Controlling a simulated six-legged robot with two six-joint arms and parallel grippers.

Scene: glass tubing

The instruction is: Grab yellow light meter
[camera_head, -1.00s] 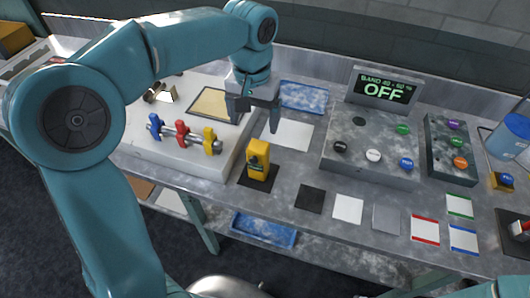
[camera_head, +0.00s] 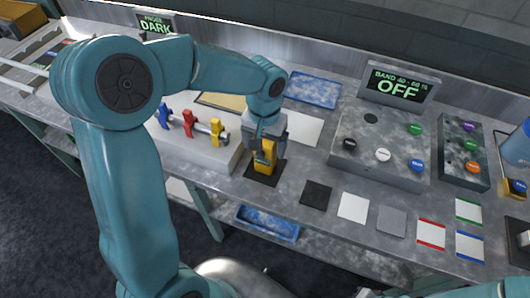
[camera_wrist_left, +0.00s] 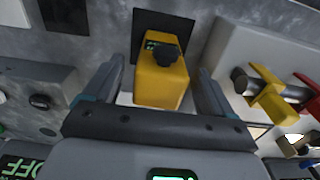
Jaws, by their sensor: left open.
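The yellow light meter (camera_head: 265,160) stands upright on a black square mat (camera_head: 252,167) on the bench. In the left wrist view the meter (camera_wrist_left: 162,82) shows its yellow body, a dark knob and a small green display. My left gripper (camera_head: 264,152) is lowered over it, with the fingers partly hiding it in the head view. In the wrist view the left gripper (camera_wrist_left: 160,88) is open, one finger on each side of the meter, with small gaps visible. My right gripper is not in view.
A white block with blue, red and yellow valves (camera_head: 189,124) stands close left of the meter. A grey box with several buttons (camera_head: 383,150) stands to the right, below an OFF display (camera_head: 397,86). Several flat squares, including a black one (camera_head: 316,194), lie along the front.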

